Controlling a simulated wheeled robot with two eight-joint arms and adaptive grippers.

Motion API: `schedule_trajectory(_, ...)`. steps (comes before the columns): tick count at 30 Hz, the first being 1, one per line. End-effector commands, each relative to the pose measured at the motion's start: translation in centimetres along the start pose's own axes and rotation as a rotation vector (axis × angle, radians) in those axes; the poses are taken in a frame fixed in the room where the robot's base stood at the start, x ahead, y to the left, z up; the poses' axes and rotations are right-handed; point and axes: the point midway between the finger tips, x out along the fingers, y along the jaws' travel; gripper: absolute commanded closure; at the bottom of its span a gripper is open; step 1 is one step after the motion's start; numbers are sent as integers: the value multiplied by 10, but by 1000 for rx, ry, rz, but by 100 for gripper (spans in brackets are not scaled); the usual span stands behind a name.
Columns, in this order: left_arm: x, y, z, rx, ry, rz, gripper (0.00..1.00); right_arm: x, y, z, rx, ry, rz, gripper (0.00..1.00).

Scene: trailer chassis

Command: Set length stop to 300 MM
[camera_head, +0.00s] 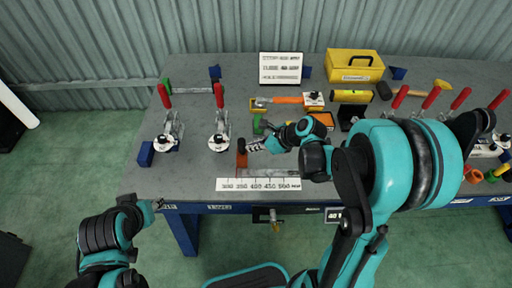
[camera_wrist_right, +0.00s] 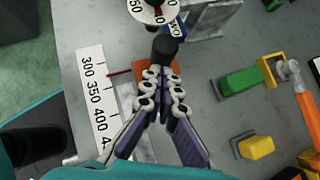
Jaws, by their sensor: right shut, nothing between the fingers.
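The length stop is an orange-brown block (camera_head: 242,160) near the 300 end of a white scale plate (camera_head: 238,184) marked 300 to 500. In the right wrist view the block (camera_wrist_right: 175,70) carries a black knob (camera_wrist_right: 164,46). A thin red pointer (camera_wrist_right: 119,72) reaches from the block's side to the scale plate (camera_wrist_right: 92,60), near 300 and 350; I cannot read the exact value. My right gripper (camera_head: 254,147) is shut and empty, its fingertips (camera_wrist_right: 163,78) right by the block and knob; contact is unclear. My left gripper (camera_head: 158,205) is off the table's front left edge, its jaws too small to judge.
Red-handled toggle clamps (camera_head: 219,125) stand left on the grey table (camera_head: 145,182). A sign (camera_head: 281,68) and a yellow toolbox (camera_head: 354,66) are at the back.

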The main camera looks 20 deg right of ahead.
Motion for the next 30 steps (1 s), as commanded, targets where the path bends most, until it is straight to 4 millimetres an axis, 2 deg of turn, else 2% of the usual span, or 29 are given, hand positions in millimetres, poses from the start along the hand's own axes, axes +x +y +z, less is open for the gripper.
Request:
schedule_trajectory(5, 0, 0, 0, 0, 0, 0, 60, 1, 1, 1, -1, 0, 1, 100)
schedule_trajectory(14, 2, 0, 1, 0, 0, 0, 60, 24, 18, 24, -2, 0, 2, 100)
schedule_trajectory(24, 2, 0, 1, 0, 0, 0, 60, 24, 18, 25, 0, -3, 3, 100)
schedule_trajectory(30, 3, 0, 2, 0, 0, 0, 60, 18, 13, 18, 0, -3, 2, 100)
